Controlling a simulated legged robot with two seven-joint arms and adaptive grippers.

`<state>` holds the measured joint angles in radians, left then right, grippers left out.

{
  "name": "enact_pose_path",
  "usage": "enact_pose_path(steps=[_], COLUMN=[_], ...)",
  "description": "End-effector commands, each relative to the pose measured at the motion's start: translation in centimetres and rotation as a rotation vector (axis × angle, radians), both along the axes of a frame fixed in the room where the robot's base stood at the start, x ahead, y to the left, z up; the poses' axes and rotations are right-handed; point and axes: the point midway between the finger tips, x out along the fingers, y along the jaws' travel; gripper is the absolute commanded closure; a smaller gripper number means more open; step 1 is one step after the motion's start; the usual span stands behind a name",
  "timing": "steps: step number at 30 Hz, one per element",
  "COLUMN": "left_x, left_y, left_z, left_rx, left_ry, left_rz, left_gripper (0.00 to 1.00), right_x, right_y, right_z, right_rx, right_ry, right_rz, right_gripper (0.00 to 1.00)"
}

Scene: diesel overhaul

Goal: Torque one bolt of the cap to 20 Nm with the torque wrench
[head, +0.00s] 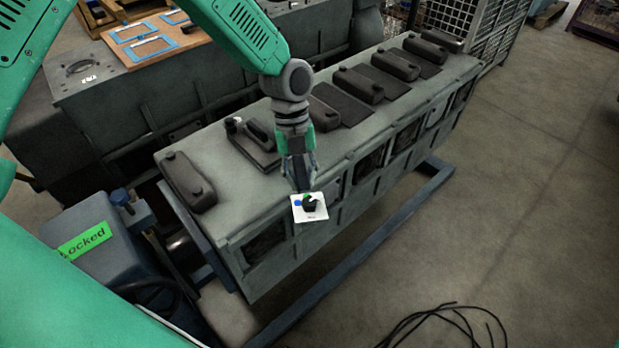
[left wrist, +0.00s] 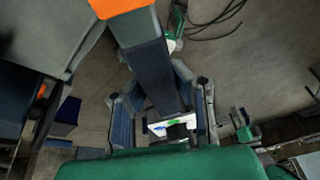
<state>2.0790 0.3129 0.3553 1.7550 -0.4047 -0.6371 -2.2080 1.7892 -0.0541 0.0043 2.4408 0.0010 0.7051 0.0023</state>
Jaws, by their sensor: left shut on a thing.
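My left gripper (head: 299,178) is over the near long edge of the grey engine block (head: 385,143), pointing down. In the left wrist view its fingers (left wrist: 160,115) close on a long dark bar with an orange end (left wrist: 150,65), which looks like the torque wrench. A small white plate with a black part and a blue spot (head: 309,207) shows just below the fingers. It also shows between them in the left wrist view (left wrist: 172,128). The tool's working end and any bolt under it cannot be made out. I cannot tell which part is the cap. My right gripper is not in view.
Several dark covers (head: 363,84) line the block's top. A dark part with a knob (head: 257,137) stands behind my gripper. A green "Locked" sign (head: 84,241) is at the left. Black cables (head: 445,325) lie on the floor; the right-hand floor is mostly clear.

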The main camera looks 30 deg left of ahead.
Motion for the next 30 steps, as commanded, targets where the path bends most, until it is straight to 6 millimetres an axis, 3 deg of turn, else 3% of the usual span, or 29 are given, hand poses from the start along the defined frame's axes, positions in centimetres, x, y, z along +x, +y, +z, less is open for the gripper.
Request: enact_pose_path(steps=[17, 30], left_x=[0.0, 0.0], left_y=[-0.1, 0.5], left_z=[0.5, -1.7], left_rx=[-0.043, -0.048], left_ry=[-0.010, -0.009], left_rz=[0.000, 0.001], left_gripper=[1.00, 1.00], right_x=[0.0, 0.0], right_y=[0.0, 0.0], right_z=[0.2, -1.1], right_rx=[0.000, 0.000], right_ry=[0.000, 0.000], right_rz=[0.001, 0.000], right_gripper=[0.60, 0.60])
